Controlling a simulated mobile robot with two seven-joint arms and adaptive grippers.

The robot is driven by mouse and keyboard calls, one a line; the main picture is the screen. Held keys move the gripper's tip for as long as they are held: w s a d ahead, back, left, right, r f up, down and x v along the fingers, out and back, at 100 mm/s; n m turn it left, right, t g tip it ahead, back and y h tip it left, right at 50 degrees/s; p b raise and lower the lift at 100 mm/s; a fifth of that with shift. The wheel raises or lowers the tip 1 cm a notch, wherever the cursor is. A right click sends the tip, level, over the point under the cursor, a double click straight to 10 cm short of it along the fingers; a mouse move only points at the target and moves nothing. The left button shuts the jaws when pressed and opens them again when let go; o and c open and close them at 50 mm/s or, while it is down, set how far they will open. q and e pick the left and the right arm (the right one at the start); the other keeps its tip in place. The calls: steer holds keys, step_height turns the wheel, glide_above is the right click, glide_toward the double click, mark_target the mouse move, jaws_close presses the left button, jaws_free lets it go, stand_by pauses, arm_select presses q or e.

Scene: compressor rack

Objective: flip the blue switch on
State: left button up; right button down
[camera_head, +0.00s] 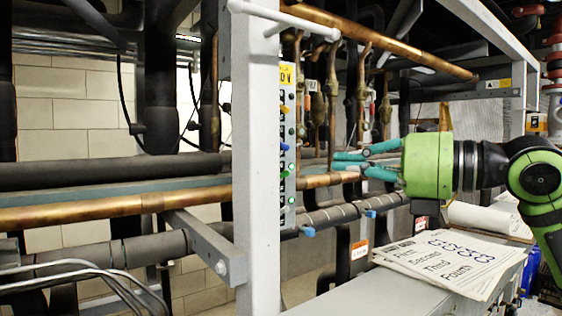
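A narrow panel (289,205) with a column of switches and lights stands just right of the white post. The blue switch (284,146) sticks out from it at mid-height, with a green switch (285,173) below it. It is too small to tell the blue switch's position. My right gripper (340,161) reaches in from the right, its teal fingers pointing left toward the panel. The fingertips are at about the height between the blue and green switches, with a gap between them and the panel in the picture. The fingers are close together and seem empty. My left gripper is out of view.
A white post (257,160) rises left of the panel. Copper pipes (110,208) and dark insulated pipes (110,170) cross the left side. Below my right gripper, printed sheets (450,262) lie on a grey box (395,292). Hanging valves and pipes (333,90) crowd behind.

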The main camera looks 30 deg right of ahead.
mark_target(284, 146)
steer(key=shift+p+x, duration=4.2)
steer(key=shift+x, duration=0.9)
steer(key=shift+s+r+g+p, duration=0.1)
steer(key=shift+s+g+p, duration=0.05)
steer(key=shift+g+p, duration=0.2)
